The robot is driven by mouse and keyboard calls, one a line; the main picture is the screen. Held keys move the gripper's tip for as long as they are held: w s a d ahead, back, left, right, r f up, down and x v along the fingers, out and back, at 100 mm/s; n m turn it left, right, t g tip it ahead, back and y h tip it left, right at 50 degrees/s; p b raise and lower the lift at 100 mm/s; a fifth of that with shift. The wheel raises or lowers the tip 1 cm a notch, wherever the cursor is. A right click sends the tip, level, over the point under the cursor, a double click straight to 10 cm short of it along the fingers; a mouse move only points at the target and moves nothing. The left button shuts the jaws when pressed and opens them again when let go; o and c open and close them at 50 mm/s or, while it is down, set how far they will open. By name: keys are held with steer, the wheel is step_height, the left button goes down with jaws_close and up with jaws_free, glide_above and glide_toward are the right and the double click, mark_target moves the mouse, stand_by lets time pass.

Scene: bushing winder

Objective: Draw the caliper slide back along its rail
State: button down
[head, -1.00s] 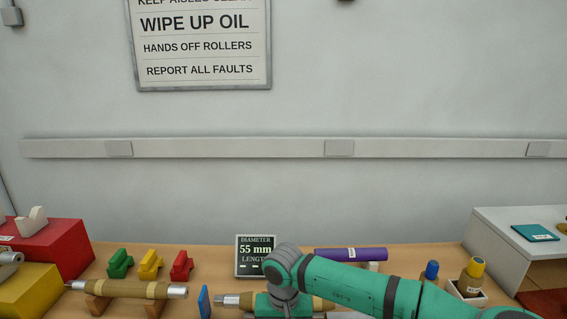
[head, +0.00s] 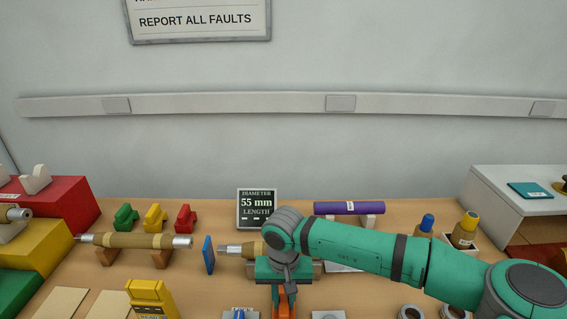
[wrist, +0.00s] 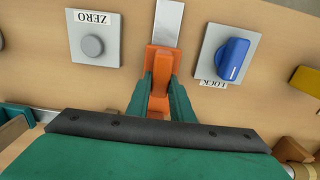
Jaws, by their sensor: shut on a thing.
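The orange caliper slide (wrist: 159,80) sits on its pale metal rail (wrist: 168,22) in the wrist view. My gripper (wrist: 160,88) is shut on the slide, with a green finger on each side of it. In the head view my gripper (head: 284,290) is low at the middle, and a bit of the orange slide (head: 284,309) shows at the bottom edge. The display (head: 257,209) reads diameter 55 mm, with dashes under length. My arm hides part of the wound bushing and the blue plate's (head: 209,255) right-hand neighbourhood.
A plate marked ZERO with a grey button (wrist: 92,46) and a plate marked LOCK with a blue knob (wrist: 232,59) flank the rail. A yellow block (head: 150,298) stands to the left. A purple roll (head: 349,208) lies behind my arm.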

steer(key=shift+s+d, duration=0.1)
steer(key=shift+s, duration=2.55)
steer(key=c, duration=1.5)
jaws_free()
steer(key=shift+s, duration=0.15)
steer(key=shift+r, duration=0.15)
